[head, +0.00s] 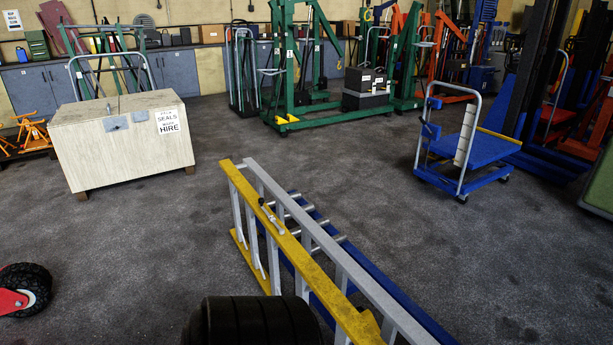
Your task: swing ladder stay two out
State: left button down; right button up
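A stepladder with a yellow rail (290,243) and a grey metal rail (318,232) lies on its side on the floor in the head view. It runs from the middle toward the bottom right. Grey rungs reach down to a lower yellow rail (252,265) near the floor. A short metal bar with a dark end (272,217) lies across the upper yellow rail near the far end; it looks like a stay, but I cannot tell which one. Any other stay is not clear to me. Neither of my grippers is in view.
Blue rails with metal rollers (322,229) lie close along the ladder's right side. A black ribbed round thing (255,322) hides part of its near end. A wooden crate (122,145) stands at left, a blue trolley (470,150) at right. Floor between them is clear.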

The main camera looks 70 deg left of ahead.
aim_at(262, 201)
jog(key=u, duration=2.65)
jog(key=i+j+z, duration=0.1)
jog(key=z, duration=0.6)
jog(key=i+j+z, duration=0.35)
jog(key=i+j, duration=0.15)
jog(key=j, duration=0.2)
jog(key=i+j+z, duration=0.2)
jog(key=j, duration=0.2)
jog(key=i+j+z, duration=0.15)
jog(key=j, duration=0.25)
jog(key=i+j, duration=0.2)
jog(key=j, duration=0.2)
jog(key=i+j, duration=0.15)
jog(key=j, duration=0.2)
jog(key=i+j, duration=0.2)
jog(key=j, duration=0.2)
